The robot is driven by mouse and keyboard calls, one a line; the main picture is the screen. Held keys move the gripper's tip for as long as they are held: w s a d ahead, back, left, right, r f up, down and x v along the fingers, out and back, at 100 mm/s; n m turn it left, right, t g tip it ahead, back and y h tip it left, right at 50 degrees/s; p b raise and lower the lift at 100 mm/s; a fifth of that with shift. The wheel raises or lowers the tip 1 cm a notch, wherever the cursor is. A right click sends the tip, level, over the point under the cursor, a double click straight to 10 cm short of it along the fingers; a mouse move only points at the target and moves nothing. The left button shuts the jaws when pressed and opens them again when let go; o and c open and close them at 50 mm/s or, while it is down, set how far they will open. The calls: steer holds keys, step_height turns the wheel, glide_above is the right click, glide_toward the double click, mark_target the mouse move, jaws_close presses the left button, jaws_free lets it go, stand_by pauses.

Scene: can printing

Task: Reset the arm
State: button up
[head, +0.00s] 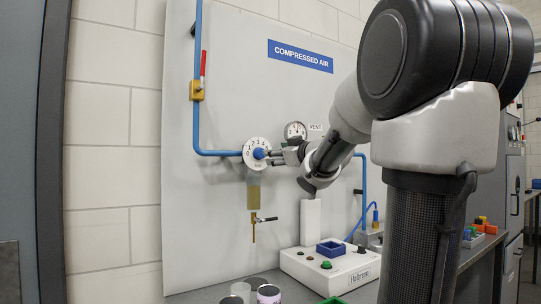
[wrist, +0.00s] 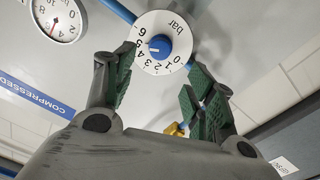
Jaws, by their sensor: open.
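My gripper (wrist: 160,88) is open in the wrist view, with its two green-padded fingers apart and nothing between them. The blue knob (wrist: 160,47) with its white numbered dial marked in bar lies just beyond the fingertips. In the head view my gripper (head: 274,156) is at the blue knob (head: 259,154) on the compressed-air panel (head: 228,100), reaching in from the right. Whether a finger touches the knob or dial, I cannot tell.
A pressure gauge (head: 295,131) sits right of the knob, and a filter bowl with a small tap (head: 254,196) hangs below it. A red-handled valve (head: 202,68) is on the blue pipe. The white Haltronn machine (head: 335,270) and cans (head: 268,294) stand on the bench below.

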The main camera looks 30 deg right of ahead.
steer(key=shift+s+f, duration=0.1)
steer(key=shift+s, duration=0.7)
steer(key=s+d+f+m+g+h, duration=0.45)
steer(key=d+f, duration=0.35)
steer(key=f, duration=0.2)
steer(key=s+f+m+g+h, duration=0.1)
steer(key=s+f+m+g, duration=0.1)
steer(key=s+f+g, duration=0.5)
steer(key=s+a+f+n+g+y, duration=0.1)
steer(key=s+a+f+y, duration=0.1)
steer(key=s+a+f, duration=0.3)
steer(key=s+a+f+n+g+y, duration=0.1)
steer(key=s+a+f+y, duration=0.2)
steer(key=s+a, duration=0.9)
steer(key=shift+s+a+f, duration=0.25)
steer(key=shift+a+f, duration=0.25)
steer(key=shift+f, duration=0.8)
